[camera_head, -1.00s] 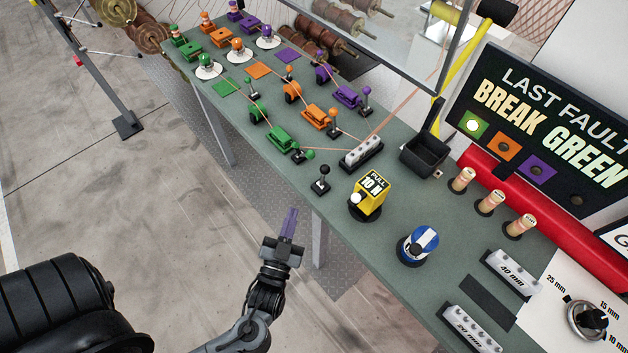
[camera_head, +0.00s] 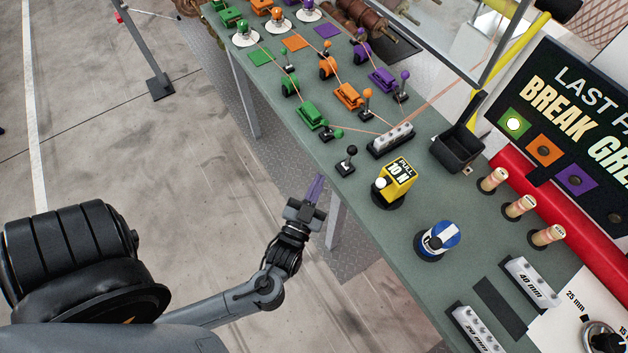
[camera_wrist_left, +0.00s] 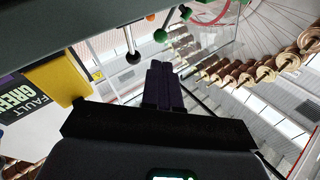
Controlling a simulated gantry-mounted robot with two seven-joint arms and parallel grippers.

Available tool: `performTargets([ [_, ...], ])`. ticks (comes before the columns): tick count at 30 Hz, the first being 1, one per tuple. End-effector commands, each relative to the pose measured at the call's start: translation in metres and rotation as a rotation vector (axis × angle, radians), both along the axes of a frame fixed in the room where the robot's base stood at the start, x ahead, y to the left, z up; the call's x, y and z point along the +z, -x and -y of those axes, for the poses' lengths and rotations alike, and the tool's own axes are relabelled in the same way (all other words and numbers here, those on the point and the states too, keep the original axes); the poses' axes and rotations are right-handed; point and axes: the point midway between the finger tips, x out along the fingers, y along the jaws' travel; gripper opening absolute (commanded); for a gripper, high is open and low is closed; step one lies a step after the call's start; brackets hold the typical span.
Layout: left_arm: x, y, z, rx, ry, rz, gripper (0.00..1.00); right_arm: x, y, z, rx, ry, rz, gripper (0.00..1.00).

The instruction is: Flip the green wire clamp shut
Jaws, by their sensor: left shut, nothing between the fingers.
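The green wire clamp is a small lever with a green ball knob (camera_head: 337,133) on a dark base, at the table's near edge beside the green block (camera_head: 310,115). Its lever leans low to the right, while the orange (camera_head: 367,93) and purple (camera_head: 405,75) levers stand up. My left gripper (camera_head: 317,182) is shut and empty, off the near edge, below a black-knobbed lever (camera_head: 351,151). In the left wrist view its fingers (camera_wrist_left: 163,85) are together; a black knob (camera_wrist_left: 133,57) and a green knob (camera_wrist_left: 185,12) lie beyond them. My right gripper is out of view.
A white-topped terminal block (camera_head: 391,139), a yellow "PULL 10 N" block (camera_head: 395,183), a black bin (camera_head: 457,150) and a blue-white knob (camera_head: 437,240) stand on the green table (camera_head: 370,260). Thin wires cross the clamp area.

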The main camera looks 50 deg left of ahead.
Motion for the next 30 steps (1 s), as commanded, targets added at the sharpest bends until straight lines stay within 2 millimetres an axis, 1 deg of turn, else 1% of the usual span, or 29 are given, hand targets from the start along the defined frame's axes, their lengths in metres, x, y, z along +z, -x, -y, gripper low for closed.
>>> performTargets([
  [1, 0.004, -0.009, -0.005, 0.001, -0.002, 0.005, 0.0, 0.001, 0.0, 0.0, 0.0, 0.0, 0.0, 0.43],
  [3, 0.006, -0.021, -0.01, 0.0, -0.002, 0.005, 0.0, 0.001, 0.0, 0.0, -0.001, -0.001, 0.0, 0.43],
  [9, 0.013, -0.053, -0.027, 0.0, -0.002, 0.002, 0.0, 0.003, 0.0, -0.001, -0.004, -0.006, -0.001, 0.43],
  [15, 0.018, -0.077, -0.039, -0.001, -0.001, 0.002, 0.0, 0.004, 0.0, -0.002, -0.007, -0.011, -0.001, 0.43],
  [21, 0.019, -0.089, -0.045, 0.0, 0.0, -0.001, 0.0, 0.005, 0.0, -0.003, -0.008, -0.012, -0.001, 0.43],
  [30, 0.02, -0.091, -0.046, 0.0, 0.0, -0.001, 0.0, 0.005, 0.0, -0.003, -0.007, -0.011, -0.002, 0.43],
])
